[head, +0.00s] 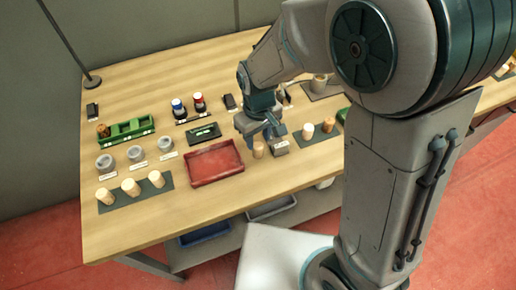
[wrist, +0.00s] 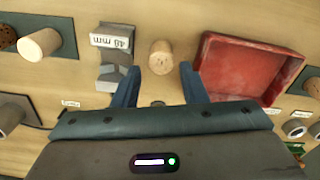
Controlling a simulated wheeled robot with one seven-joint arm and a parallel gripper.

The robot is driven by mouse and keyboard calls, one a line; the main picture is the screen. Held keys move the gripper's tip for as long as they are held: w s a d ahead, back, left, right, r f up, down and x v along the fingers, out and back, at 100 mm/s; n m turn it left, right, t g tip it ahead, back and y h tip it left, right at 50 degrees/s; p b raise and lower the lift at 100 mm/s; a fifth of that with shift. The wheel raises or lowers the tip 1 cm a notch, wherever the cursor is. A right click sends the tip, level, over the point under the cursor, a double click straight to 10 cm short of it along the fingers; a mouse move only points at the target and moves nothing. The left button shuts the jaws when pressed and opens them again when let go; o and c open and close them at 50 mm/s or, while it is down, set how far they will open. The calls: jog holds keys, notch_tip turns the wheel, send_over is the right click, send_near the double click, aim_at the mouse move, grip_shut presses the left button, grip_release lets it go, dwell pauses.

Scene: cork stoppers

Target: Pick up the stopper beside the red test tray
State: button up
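The red test tray (head: 214,163) lies on the wooden table; it is at the upper right in the wrist view (wrist: 252,72). A tan cork stopper (head: 258,151) stands beside its right side in the head view. The stopper shows at the top middle of the wrist view (wrist: 160,57), apart from the tray. My gripper (head: 264,135) is over the table close to this stopper. In the wrist view its two blue fingers (wrist: 159,68) are spread, with the stopper seen in line with the gap between their tips. Nothing is held. Contact with the stopper is not visible.
A grey gauge block (head: 280,148) with an mm label stands close to the stopper's other side. More corks stand on a dark mat (head: 318,134) to the right and another mat (head: 135,192) at left. Grey cups and a green rack (head: 126,130) stand further left.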

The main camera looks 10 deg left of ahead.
aim_at(258, 146)
jog(key=shift+s+f+p, duration=0.1)
jog(key=shift+f+p, duration=0.3)
jog(key=shift+f, duration=2.2)
jog(key=c, duration=0.7)
